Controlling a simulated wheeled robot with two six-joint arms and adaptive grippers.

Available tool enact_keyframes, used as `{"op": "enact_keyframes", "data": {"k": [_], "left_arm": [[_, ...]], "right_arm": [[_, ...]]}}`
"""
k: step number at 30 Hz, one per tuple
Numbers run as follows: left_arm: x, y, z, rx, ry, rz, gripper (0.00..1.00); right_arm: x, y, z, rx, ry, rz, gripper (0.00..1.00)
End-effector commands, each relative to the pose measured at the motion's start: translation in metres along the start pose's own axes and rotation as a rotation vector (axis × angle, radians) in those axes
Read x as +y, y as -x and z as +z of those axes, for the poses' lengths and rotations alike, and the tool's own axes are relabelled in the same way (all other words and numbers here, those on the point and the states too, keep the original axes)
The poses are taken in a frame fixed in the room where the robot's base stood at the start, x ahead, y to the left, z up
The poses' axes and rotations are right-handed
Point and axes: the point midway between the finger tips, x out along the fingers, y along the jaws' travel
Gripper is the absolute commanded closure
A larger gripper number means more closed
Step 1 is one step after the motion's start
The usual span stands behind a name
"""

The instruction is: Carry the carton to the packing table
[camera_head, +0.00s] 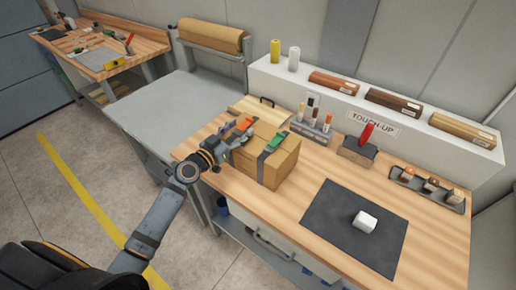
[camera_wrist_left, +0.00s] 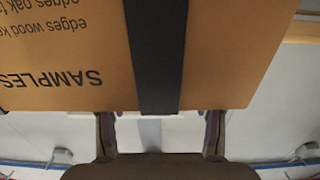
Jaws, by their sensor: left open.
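The carton (camera_head: 278,165) is a brown box with a dark band. It stands on the wooden-topped touch-up bench, toward its left end. My left gripper (camera_head: 234,143) is open at the carton's left part and hides some of it. In the left wrist view the carton (camera_wrist_left: 60,45) fills the upper part, with upside-down "SAMPLES" print and the dark band. The fingers of my left gripper (camera_wrist_left: 160,128) are apart below the carton's edge; I cannot tell whether they touch it. The grey table (camera_head: 165,105) with a brown paper roll, apparently the packing table, stands left of the bench.
On the bench, a bottle rack (camera_head: 312,127), a block with a red handle (camera_head: 360,148) and a dark mat (camera_head: 340,225) with a white block (camera_head: 365,221) lie right of the carton. A wooden workbench (camera_head: 105,50) is at far left. The grey tabletop is mostly clear.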

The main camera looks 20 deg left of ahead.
Motion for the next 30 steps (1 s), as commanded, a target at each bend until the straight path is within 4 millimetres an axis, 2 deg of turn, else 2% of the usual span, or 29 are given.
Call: {"op": "enact_keyframes", "data": {"k": [1, 4, 12, 24, 25, 30], "left_arm": [[-0.002, -0.009, -0.004, 0.003, 0.003, -0.004, 0.42], [-0.001, -0.021, -0.002, 0.001, 0.001, -0.002, 0.42], [0.0, -0.024, 0.0, -0.001, -0.001, 0.0, 0.43], [0.0, -0.024, 0.0, -0.001, -0.001, 0.0, 0.97], [0.0, -0.024, 0.0, -0.001, -0.001, 0.0, 1.0], [0.0, -0.024, 0.0, -0.001, -0.001, 0.0, 1.0]], "right_arm": [[0.0, 0.005, 0.003, -0.005, 0.0, 0.0, 0.44], [0.001, 0.007, 0.003, -0.006, 0.0, 0.0, 0.44], [0.001, 0.006, -0.007, 0.009, 0.0, 0.0, 0.44], [0.0, 0.006, -0.007, 0.01, -0.001, 0.0, 0.44], [0.0, 0.006, -0.007, 0.01, -0.001, 0.0, 0.44], [-0.001, 0.006, -0.007, 0.009, -0.001, -0.001, 0.44]]}}
